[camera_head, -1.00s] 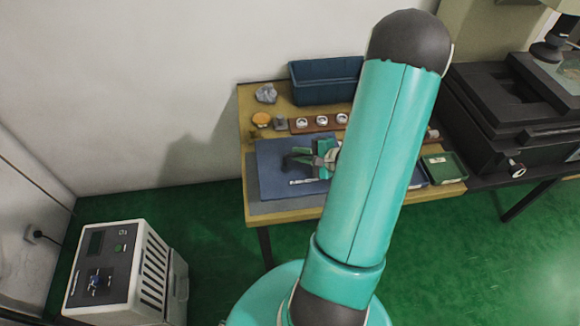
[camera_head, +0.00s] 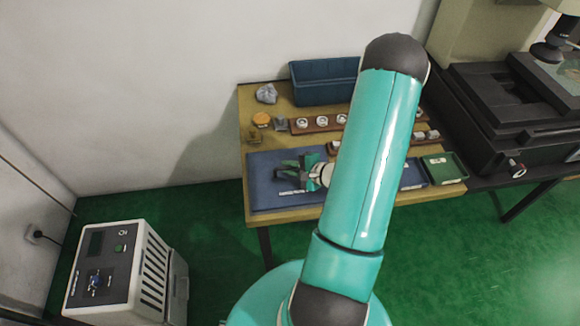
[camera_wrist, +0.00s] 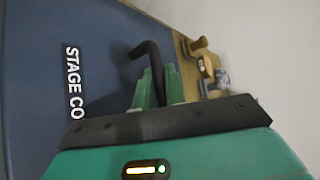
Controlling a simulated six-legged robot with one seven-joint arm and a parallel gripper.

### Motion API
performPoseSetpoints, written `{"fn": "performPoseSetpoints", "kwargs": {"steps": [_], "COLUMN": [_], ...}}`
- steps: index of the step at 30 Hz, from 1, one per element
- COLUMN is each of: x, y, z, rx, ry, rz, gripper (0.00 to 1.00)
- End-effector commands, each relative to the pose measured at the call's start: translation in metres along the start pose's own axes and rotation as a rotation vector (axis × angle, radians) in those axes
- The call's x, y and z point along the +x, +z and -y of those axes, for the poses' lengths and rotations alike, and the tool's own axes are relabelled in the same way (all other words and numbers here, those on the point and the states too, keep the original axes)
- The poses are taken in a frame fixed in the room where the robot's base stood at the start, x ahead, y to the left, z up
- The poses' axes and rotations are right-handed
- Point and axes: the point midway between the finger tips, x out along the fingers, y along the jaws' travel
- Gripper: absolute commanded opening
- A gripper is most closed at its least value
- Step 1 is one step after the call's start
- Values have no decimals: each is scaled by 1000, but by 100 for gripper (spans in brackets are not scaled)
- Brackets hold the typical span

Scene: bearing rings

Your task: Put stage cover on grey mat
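The stage cover (camera_head: 262,186) is a flat dark blue panel with a black bent handle and a white label. It lies low over the front left of the table in the head view. In the wrist view the cover (camera_wrist: 35,90) fills the left side, with the label partly reading "STAGE CO". My gripper (camera_head: 290,173) is over it, and its green fingers (camera_wrist: 159,85) close around the black handle. The grey mat is hidden, apparently beneath the cover. My arm hides the cover's middle; a blue part also shows right of it.
The wooden table (camera_head: 290,216) holds a blue bin (camera_head: 322,84) at the back, a rack of rings (camera_head: 310,126), an orange round item (camera_head: 261,118) and a grey lump (camera_head: 266,94). A green tray (camera_head: 440,168) stands right of the cover. A dark machine (camera_head: 500,110) is farther right.

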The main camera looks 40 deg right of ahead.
Motion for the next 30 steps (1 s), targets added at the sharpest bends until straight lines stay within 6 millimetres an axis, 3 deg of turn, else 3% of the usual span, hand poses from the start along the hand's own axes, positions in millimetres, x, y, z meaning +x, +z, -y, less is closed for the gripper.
{"fn": "performPoseSetpoints", "kwargs": {"steps": [1,3,14,30], "x": [0,0,-6,-108], "y": [0,0,0,0], "z": [0,0,2,2], "rx": [0,0,0,0], "ry": [0,0,0,0], "rz": [0,0,-2,-3], "gripper": [20,34,34,34]}}
